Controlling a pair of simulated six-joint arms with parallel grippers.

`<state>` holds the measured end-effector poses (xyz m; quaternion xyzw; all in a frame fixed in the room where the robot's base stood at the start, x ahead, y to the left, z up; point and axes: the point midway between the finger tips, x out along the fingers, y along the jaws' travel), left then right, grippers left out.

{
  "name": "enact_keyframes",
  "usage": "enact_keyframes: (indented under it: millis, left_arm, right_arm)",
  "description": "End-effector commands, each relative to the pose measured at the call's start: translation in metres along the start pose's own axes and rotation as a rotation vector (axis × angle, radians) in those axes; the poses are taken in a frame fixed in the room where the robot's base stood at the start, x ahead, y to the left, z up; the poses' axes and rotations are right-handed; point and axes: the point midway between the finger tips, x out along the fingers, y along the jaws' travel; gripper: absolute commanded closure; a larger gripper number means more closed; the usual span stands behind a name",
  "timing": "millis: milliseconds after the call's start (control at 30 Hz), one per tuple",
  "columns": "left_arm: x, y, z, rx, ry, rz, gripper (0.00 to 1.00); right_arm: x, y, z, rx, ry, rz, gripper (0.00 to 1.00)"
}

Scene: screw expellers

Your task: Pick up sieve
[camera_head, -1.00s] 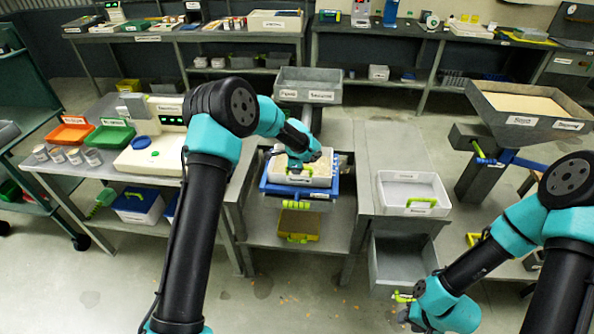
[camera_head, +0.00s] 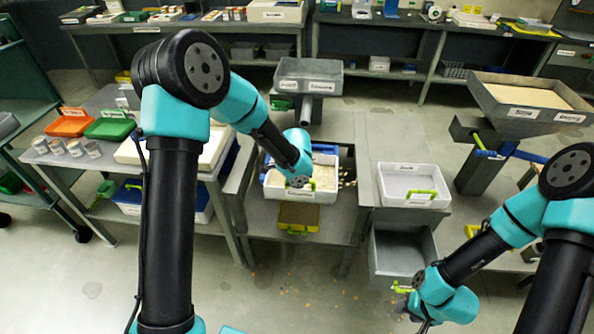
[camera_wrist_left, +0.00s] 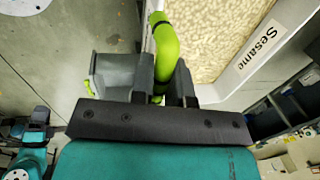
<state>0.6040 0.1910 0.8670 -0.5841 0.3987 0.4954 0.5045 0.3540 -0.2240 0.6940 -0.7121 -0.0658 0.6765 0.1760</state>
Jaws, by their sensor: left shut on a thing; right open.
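The sieve (camera_head: 326,197) is a white tray filled with pale seeds, with a "Sesame" label and a green handle. It shows in the middle of the head view and at the upper right of the left wrist view (camera_wrist_left: 232,91). My left gripper (camera_wrist_left: 164,88) is shut on its green handle (camera_wrist_left: 165,50). In the head view my left wrist covers part of the sieve and its handle. My right gripper (camera_head: 408,303) is open at lower right, beside a small green handle (camera_head: 402,288) at the grey bin's front; its fingers are hard to make out.
A blue frame (camera_head: 272,160) shows behind the sieve on the grey stand. A white tray with a green handle (camera_head: 398,171) sits on the table to the right. A grey bin (camera_head: 398,255) is below it.

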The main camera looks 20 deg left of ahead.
Motion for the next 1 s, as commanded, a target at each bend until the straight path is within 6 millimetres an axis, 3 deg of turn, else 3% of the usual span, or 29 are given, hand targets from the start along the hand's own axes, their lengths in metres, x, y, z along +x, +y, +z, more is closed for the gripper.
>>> enact_keyframes:
  millis: [300,800,1000]
  left_arm:
    - [-0.006,0.018,-0.003,0.0,0.0,-0.001,1.0]
    - [-0.006,0.018,-0.002,-0.006,-0.002,-0.002,1.0]
    - [-0.017,0.009,0.002,-0.139,-0.032,-0.009,1.0]
  right_arm:
    - [0.0,0.0,0.0,0.0,0.0,0.0,0.57]
    - [0.0,0.0,0.0,0.0,0.0,0.0,0.57]
    - [0.0,0.0,0.0,0.0,0.0,0.0,0.57]
